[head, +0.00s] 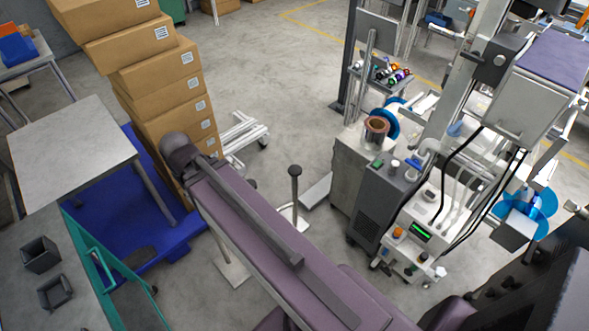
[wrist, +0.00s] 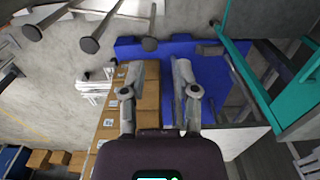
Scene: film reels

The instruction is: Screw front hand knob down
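My gripper (wrist: 157,75) is open and empty in the wrist view, its two fingers apart over the blue pallet and boxes. In the head view my arm reaches to the upper left, and its dark end hides the fingers. A dark-topped upright post (head: 295,170) stands to the right of my arm, apart from it. Several rods with round dark ends (wrist: 90,44) show at the wrist view's upper left, away from the fingers. I cannot tell whether any of these is the front hand knob. A machine with reels and controls (head: 420,230) stands at right.
Stacked cardboard boxes (head: 180,100) stand on a blue pallet (head: 150,250) close to my arm's end. A grey table (head: 70,145) and a teal-framed bench (head: 50,300) are at left. A copper-coloured reel (head: 377,126) tops a grey cabinet. Open floor lies behind the post.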

